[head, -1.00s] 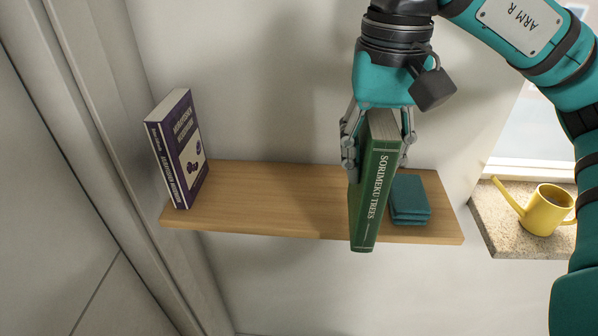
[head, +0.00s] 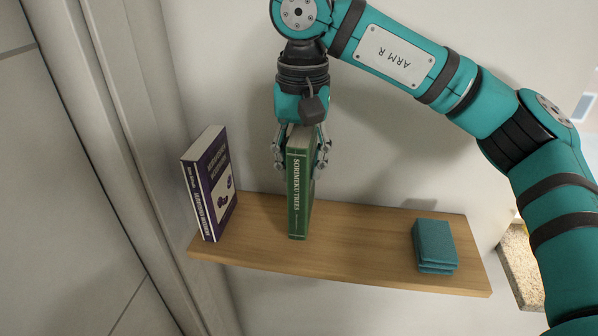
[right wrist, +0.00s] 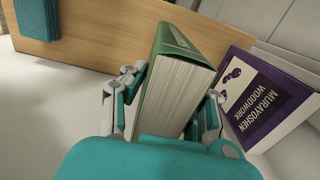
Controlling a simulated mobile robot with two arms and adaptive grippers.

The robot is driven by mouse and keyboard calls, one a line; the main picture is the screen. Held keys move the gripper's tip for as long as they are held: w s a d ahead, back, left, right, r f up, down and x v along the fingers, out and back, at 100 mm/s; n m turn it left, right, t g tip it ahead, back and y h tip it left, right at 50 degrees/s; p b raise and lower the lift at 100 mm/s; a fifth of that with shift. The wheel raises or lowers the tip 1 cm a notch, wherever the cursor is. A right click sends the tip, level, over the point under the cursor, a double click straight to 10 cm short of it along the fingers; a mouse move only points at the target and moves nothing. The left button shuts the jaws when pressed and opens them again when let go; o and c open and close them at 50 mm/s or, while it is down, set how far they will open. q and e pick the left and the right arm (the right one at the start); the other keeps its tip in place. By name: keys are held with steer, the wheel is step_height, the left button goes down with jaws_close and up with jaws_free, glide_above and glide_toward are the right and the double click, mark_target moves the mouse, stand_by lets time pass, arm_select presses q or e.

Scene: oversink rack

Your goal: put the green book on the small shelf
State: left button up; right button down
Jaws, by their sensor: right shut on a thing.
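The green book (head: 298,195) is upright, its spine facing the head camera, over the left half of the small wooden shelf (head: 355,240). My right gripper (head: 301,160) is shut on its upper part from above, one finger on each side. In the right wrist view the green book (right wrist: 175,85) stands between the fingers (right wrist: 170,100), its pale page edges toward the camera. I cannot tell whether its lower end touches the shelf. My left gripper is not in view.
A purple book (head: 212,185) stands at the shelf's left end, with a gap to the green book; it also shows in the right wrist view (right wrist: 265,97). A folded teal cloth stack (head: 434,245) lies near the right end. The shelf between is clear.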

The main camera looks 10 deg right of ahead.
steer(key=f, duration=0.1)
steer(key=p, duration=0.1)
steer(key=f, duration=0.1)
steer(key=shift+w+a+f, duration=0.2)
steer(key=shift+w+f, duration=0.05)
steer(key=shift+f, duration=0.7)
steer(key=c, duration=1)
jaws_free()
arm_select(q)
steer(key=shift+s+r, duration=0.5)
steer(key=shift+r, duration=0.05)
arm_select(e)
steer(key=shift+r, duration=0.1)
